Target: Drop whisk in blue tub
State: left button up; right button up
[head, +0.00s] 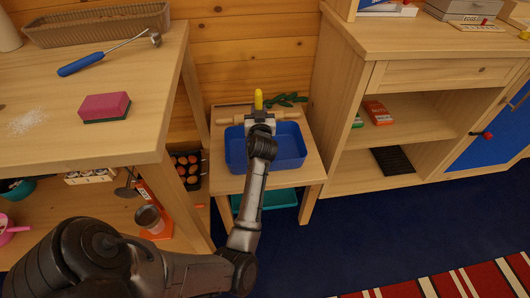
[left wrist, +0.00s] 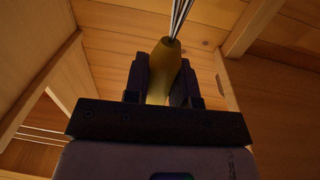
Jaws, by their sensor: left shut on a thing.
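My left gripper (head: 260,116) is above the back part of the blue tub (head: 290,150), which stands on a small wooden stand. It is shut on the yellow handle of the whisk (head: 259,98). In the left wrist view the whisk's yellow handle (left wrist: 163,62) sits between the two fingers (left wrist: 162,85), and its metal wires run upward out of the picture. My arm hides part of the tub; the part that shows looks empty. My right gripper is not in view.
A rolling pin (head: 289,115) and a green leafy thing (head: 292,98) lie behind the tub. A workbench (head: 150,130) with a pink sponge (head: 104,107) stands left, a wooden cabinet (head: 345,100) right. A teal bin (head: 280,198) is below the tub. Blue floor is clear in front.

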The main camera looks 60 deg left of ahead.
pick_arm(q)
jog(key=shift+f, duration=0.1)
jog(key=o, duration=0.8)
jog(key=shift+o, duration=0.9)
notch_tip(320, 180, up, 7)
jog(key=p, duration=0.6)
notch_tip(320, 180, up, 22)
jog(key=m+t+h+p, duration=0.4)
jog(key=t+p, duration=0.1)
jog(key=p, duration=1.3)
send_over(259, 98)
jog(key=w+d, duration=0.3)
jog(key=d, duration=1)
jog(key=shift+w+d+r+m+t+h+p, duration=0.25)
jog(key=shift+d+r+m+h+p, duration=0.2)
jog(key=shift+d+r, duration=0.3)
